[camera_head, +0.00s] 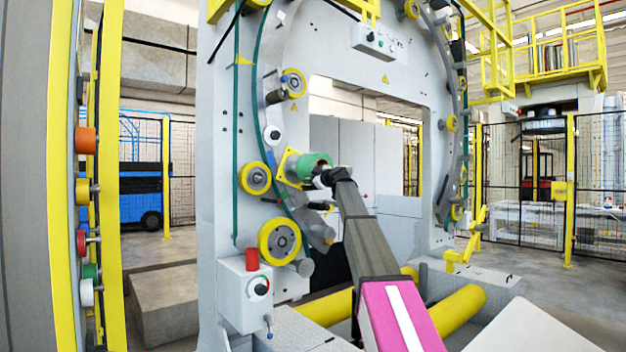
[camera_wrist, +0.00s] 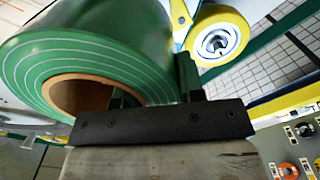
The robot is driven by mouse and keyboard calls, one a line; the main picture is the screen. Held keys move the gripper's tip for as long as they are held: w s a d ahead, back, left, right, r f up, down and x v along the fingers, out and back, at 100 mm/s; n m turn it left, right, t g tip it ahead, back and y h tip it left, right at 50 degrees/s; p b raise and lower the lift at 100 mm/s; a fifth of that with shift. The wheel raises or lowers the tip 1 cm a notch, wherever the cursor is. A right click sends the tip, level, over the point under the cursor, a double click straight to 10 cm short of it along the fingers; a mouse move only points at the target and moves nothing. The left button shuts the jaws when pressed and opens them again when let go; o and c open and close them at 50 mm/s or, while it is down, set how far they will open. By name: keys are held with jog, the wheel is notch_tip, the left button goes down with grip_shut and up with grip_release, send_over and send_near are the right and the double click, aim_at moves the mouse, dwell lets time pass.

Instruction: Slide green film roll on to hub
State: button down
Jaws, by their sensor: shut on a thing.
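The green film roll (camera_head: 314,166) is at the ring of the wrapping machine, just in front of a yellow plate (camera_head: 288,167) where the hub seems to be. The hub itself is hidden behind the roll. My gripper (camera_head: 325,180) is at the near end of the roll, shut on its wall. In the wrist view the green roll (camera_wrist: 120,45) fills the upper left, with its brown cardboard core open toward the camera. One finger of my gripper (camera_wrist: 150,97) is inside the core and the other is outside the roll. I cannot tell how far the roll is on the hub.
Yellow rollers (camera_head: 279,240) sit on the ring below the roll, and one yellow wheel (camera_wrist: 217,38) is close beside it in the wrist view. A grey control box (camera_head: 246,290) with a red top stands lower left. The ring's central opening is free to the right.

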jog(key=shift+x, duration=2.55)
jog(key=shift+s+d+r, duration=0.1)
jog(key=shift+s, duration=0.05)
dwell(0.4)
jog(key=v, duration=1.1)
dwell(2.7)
jog(key=shift+s+d, duration=0.1)
dwell(1.0)
